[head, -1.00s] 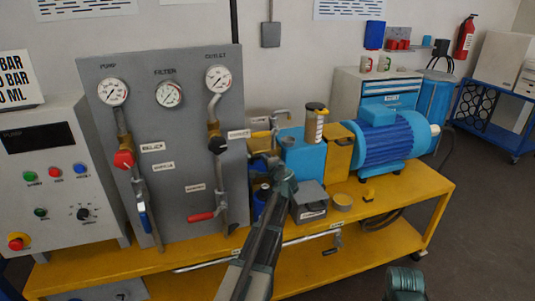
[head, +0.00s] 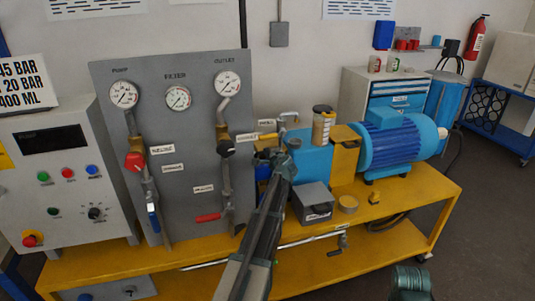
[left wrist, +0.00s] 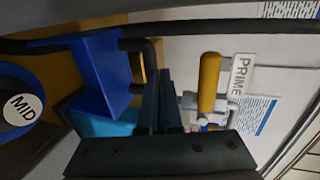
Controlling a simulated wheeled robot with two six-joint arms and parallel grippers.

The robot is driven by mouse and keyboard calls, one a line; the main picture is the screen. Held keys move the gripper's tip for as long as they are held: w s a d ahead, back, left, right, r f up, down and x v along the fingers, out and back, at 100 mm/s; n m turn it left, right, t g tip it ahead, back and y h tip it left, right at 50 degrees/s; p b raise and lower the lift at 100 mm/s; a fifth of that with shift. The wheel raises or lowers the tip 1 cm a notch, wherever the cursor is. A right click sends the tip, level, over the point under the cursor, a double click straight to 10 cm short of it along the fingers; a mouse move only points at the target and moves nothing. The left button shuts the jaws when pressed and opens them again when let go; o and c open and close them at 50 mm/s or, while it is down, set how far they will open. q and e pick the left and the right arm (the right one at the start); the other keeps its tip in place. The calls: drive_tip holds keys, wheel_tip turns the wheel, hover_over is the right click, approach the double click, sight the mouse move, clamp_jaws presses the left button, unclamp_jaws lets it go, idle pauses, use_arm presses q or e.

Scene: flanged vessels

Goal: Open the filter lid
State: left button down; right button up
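The filter lid is hard to make out in the head view, where my left arm covers the area in front of the blue tank (head: 312,160). My left gripper (head: 274,157) is there, beside the grey gauge panel's right edge. In the left wrist view its dark fingers (left wrist: 159,100) are close together beside a bent black bar (left wrist: 139,44). I cannot tell whether they hold the bar. A blue bracket-like part (left wrist: 100,72) and a round blue part labelled MID (left wrist: 22,108) are to the left.
A yellow handle (left wrist: 209,82) stands close right of the fingers, by a PRIME label (left wrist: 241,74). The gauge panel (head: 185,140) has several valves.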

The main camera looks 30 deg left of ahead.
idle(0.3)
use_arm(q)
drive_tip(key=shift+s+d+r+p, duration=0.3)
drive_tip(key=shift+s+r+p, duration=0.05)
drive_tip(key=s+d+r+p, duration=0.6)
drive_tip(key=s+d, duration=0.1)
drive_tip(key=d, duration=0.1)
drive_tip(key=shift+d+r+p, duration=0.2)
drive_tip(key=shift+r+p, duration=0.1)
drive_tip(key=shift+r, duration=0.05)
drive_tip(key=s+d+f+n+g+h, duration=0.1)
drive_tip(key=s+d+f+g+h, duration=0.1)
drive_tip(key=s+d+f, duration=0.6)
drive_tip(key=s+d+f+n+g+h, duration=0.1)
drive_tip(key=s+d+n+g+h, duration=0.2)
drive_tip(key=d, duration=1)
drive_tip(key=s+d+f+g+h, duration=0.2)
drive_tip(key=s+d+f, duration=0.4)
drive_tip(key=d, duration=0.4)
drive_tip(key=s+d+g+h, duration=0.2)
drive_tip(key=s+d, duration=0.7)
drive_tip(key=s, duration=0.2)
drive_tip(key=shift+s+f+g+h, duration=0.3)
drive_tip(key=shift+g+h, duration=0.1)
